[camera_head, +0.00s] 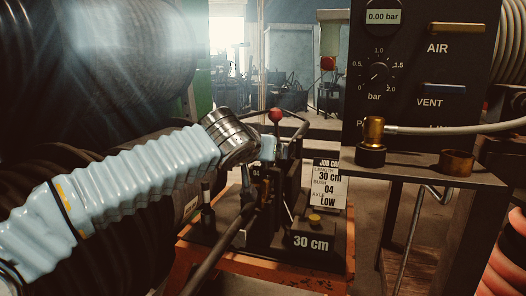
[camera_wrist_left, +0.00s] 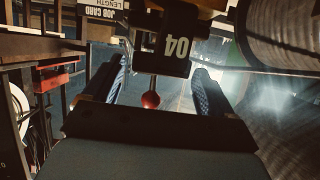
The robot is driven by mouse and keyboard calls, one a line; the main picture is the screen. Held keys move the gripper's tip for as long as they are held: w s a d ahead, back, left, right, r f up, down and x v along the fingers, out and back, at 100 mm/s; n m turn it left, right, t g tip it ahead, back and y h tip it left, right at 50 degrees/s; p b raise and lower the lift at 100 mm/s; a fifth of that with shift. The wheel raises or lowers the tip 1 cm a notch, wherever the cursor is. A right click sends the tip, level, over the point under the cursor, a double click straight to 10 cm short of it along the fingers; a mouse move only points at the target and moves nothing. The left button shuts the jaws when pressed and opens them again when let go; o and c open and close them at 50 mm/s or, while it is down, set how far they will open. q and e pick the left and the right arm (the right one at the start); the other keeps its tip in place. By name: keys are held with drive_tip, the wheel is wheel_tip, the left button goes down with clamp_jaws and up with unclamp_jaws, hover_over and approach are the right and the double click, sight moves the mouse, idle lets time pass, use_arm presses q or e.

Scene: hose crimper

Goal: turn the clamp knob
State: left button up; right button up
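A red ball knob (camera_head: 275,114) stands on a thin stem above the dark crimping fixture (camera_head: 313,243) marked "30 cm". My left gripper (camera_head: 268,148) is beside the stem, just below the ball in the head view. In the left wrist view, which is upside down, the gripper (camera_wrist_left: 161,66) is open, with its two blue-padded fingers apart. The red ball (camera_wrist_left: 151,100) and its stem show between them, hanging from a block (camera_wrist_left: 176,52) marked "04". I cannot tell whether either finger touches the stem.
A job card (camera_head: 328,184) stands behind the fixture, on an orange-edged stand (camera_head: 262,279). At right, a black panel (camera_head: 420,70) with a dial and AIR and VENT switches rises over a shelf (camera_head: 437,170) with brass fittings. Large dark hose coils fill the left.

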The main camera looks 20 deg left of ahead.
use_arm(q)
drive_tip(key=c, duration=0.9)
drive_tip(key=shift+o, duration=0.3)
